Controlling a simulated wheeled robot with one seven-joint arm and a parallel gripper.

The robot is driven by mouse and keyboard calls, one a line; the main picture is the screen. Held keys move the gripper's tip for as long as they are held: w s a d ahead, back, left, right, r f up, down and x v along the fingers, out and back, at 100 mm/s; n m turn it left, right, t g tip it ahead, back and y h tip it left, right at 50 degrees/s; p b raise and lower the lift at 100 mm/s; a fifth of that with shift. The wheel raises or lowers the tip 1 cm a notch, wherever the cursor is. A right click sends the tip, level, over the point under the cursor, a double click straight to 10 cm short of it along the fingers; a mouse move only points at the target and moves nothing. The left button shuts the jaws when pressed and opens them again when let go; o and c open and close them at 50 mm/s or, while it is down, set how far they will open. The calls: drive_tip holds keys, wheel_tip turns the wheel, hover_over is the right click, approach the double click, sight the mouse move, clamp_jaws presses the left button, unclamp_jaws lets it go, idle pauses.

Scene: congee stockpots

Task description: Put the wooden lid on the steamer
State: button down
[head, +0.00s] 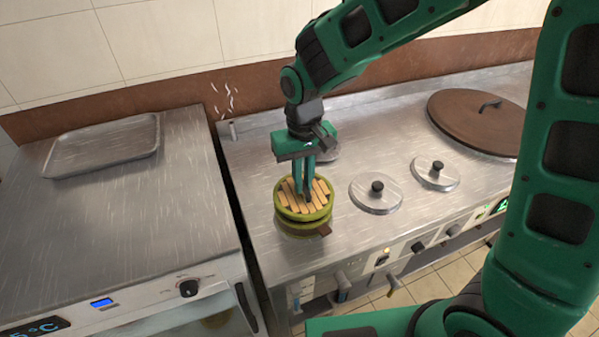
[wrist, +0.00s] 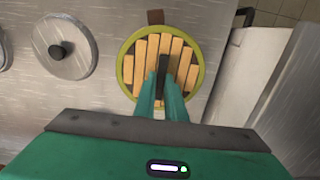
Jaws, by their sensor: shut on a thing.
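The wooden lid (head: 291,201) is round, with light slats and a green rim. It also shows in the wrist view (wrist: 143,52). My gripper (head: 306,196) points down and is shut on the lid's dark handle (wrist: 162,64) at its middle. The steamer (head: 291,225) is a low green round body with a brown tab, directly beneath the lid. The lid looks level and roughly centred over the steamer. Whether it touches the steamer's rim all round, I cannot tell.
Two steel lids with black knobs (head: 376,194) (head: 435,173) lie on the counter right of the steamer. A large brown lid (head: 482,121) is further right. A metal tray (head: 103,146) lies on the left counter, across a narrow gap.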

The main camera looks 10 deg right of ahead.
drive_tip(key=shift+f, duration=0.75)
drive_tip(key=shift+f, duration=0.5)
idle(1.1)
drive_tip(key=c, duration=2.1)
unclamp_jaws()
drive_tip(key=shift+w+r, duration=0.15)
drive_tip(key=shift+r, duration=5.35)
